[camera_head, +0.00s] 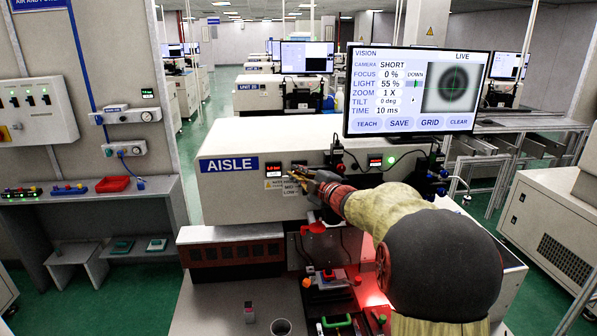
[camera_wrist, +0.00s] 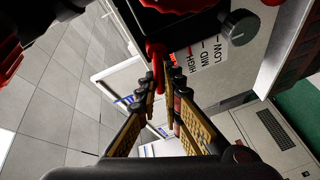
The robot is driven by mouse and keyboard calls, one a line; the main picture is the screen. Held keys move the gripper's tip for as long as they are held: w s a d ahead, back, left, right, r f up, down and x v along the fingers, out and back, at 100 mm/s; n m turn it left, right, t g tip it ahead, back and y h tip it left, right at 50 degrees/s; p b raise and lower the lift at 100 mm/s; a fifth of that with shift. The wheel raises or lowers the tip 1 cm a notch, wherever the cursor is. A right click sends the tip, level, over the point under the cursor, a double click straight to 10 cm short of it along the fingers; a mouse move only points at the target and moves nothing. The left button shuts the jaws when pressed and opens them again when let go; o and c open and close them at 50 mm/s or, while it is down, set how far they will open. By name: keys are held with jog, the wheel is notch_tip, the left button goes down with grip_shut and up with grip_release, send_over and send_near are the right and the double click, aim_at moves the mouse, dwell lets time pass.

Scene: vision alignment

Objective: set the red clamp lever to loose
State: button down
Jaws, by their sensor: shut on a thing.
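The red clamp lever (camera_wrist: 156,55) shows in the wrist view, hanging from a dark block (camera_wrist: 180,14) beside a HIGH, MID, LOW label (camera_wrist: 205,52). My gripper (camera_wrist: 163,82) has its fingertips closed around the lever's lower end. In the head view my gripper (camera_head: 306,178) reaches to the front of the white AISLE machine (camera_head: 235,195). The lever cannot be made out there behind the gripper and arm. I cannot read a loose or tight mark in either view.
A black knob (camera_wrist: 239,27) sits close by the label. A VISION monitor (camera_head: 416,92) stands above the machine, showing a dark ring, focus 0 % and light 55 %. Below my arm are a red-lit fixture (camera_head: 335,290) and a round cup (camera_head: 281,327). Green floor lies left.

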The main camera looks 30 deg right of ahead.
jog(key=shift+f+n, duration=0.15)
jog(key=shift+n, duration=0.15)
dwell(0.4)
jog(key=c, duration=1.9)
grip_release()
jog(key=s, duration=0.8)
jog(key=s+r, duration=0.1)
jog(key=s, duration=0.3)
jog(key=shift+a, duration=0.2)
